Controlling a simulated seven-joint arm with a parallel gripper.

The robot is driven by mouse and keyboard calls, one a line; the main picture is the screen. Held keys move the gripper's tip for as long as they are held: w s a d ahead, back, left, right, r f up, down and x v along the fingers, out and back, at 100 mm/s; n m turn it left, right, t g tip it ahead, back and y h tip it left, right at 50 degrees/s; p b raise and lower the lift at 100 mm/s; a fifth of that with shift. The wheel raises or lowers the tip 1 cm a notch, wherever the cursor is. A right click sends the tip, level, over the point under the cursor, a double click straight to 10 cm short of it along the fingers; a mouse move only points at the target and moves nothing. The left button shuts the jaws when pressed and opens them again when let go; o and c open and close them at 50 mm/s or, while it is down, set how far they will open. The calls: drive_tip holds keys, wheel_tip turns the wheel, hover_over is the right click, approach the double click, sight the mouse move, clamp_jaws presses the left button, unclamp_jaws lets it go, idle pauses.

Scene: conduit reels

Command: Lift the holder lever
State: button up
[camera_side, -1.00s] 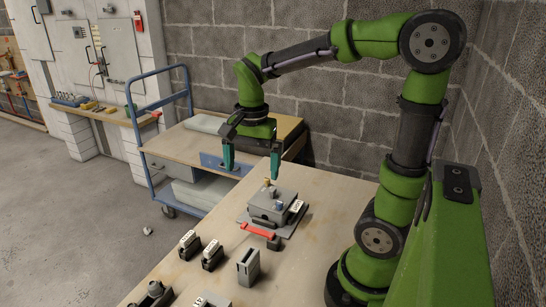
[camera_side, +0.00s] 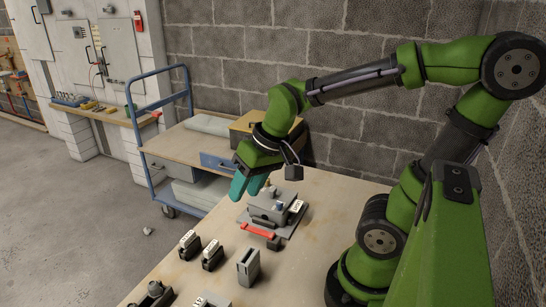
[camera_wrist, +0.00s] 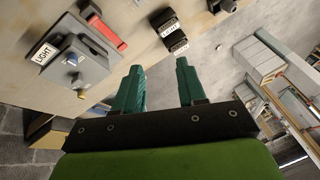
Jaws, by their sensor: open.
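The holder is a grey box on a flat plate (camera_side: 285,227) on the wooden bench, with a red lever (camera_side: 257,230) along its front side, lying low and nearly level. In the wrist view the red lever (camera_wrist: 107,32) shows at upper left, beside the grey holder box (camera_wrist: 75,62) with a LIGHT label. My gripper (camera_side: 246,188) is in the air to the left of the holder, above the bench's far edge, tilted, with teal fingers apart. In the wrist view the open gripper (camera_wrist: 160,72) has nothing between its fingers and does not touch the lever.
Small dark blocks with white labels (camera_side: 190,242) (camera_side: 212,255) and a grey slotted block (camera_side: 248,266) stand on the bench in front of the holder. A blue cart (camera_side: 160,160) stands behind the bench. The bench's right part is clear.

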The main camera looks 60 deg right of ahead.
sight(244, 224)
drive_tip(key=w+d+f+n+g, duration=0.1)
drive_tip(key=w+d+f, duration=0.1)
drive_tip(key=f, duration=0.1)
drive_tip(key=w+d+f+n+g+h, duration=0.1)
drive_tip(key=d+f+g, duration=0.1)
drive_tip(key=f, duration=0.1)
drive_tip(key=w+d+f+n+g, duration=0.1)
drive_tip(key=w+d+f, duration=0.1)
drive_tip(key=f, duration=0.1)
drive_tip(key=shift+w+d+n, duration=0.35)
drive_tip(key=shift+d+n, duration=0.05)
drive_tip(key=shift+f, duration=3.9)
drive_tip(key=shift+c, duration=0.3)
drive_tip(key=c, duration=0.5)
drive_tip(key=shift+c, duration=0.2)
